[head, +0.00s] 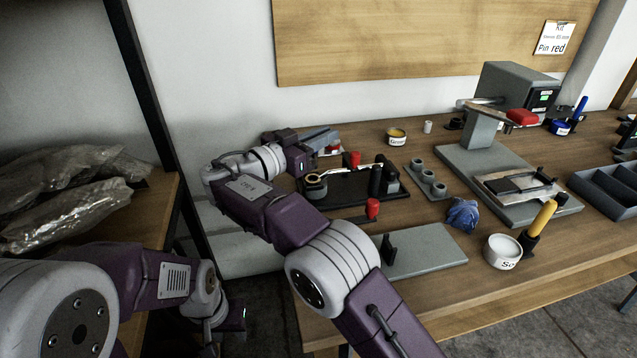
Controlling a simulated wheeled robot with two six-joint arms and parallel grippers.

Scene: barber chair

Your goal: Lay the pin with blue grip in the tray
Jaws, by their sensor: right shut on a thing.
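I cannot clearly make out the pin with blue grip. A blue upright handle (580,108) shows at the back right, but I cannot tell whether it is a pin. A dark tray (345,192) lies in the table's middle, with a ring-shaped part and dark and red-topped pieces on it. A grey compartment tray (622,207) stands at the right edge. My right gripper (312,152) is at the table's back left, beside the dark tray's far left corner. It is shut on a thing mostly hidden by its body. My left gripper (232,322) hangs low, off the table; its fingers are unclear.
A grey fixture (470,160) with a clamp stands right of centre. A blue crumpled cloth (462,214), a white round container (502,251) and a yellow-handled tool (541,219) lie in front. A grey plate (425,252) with a black post is at the front edge. Plastic bags (70,190) lie left.

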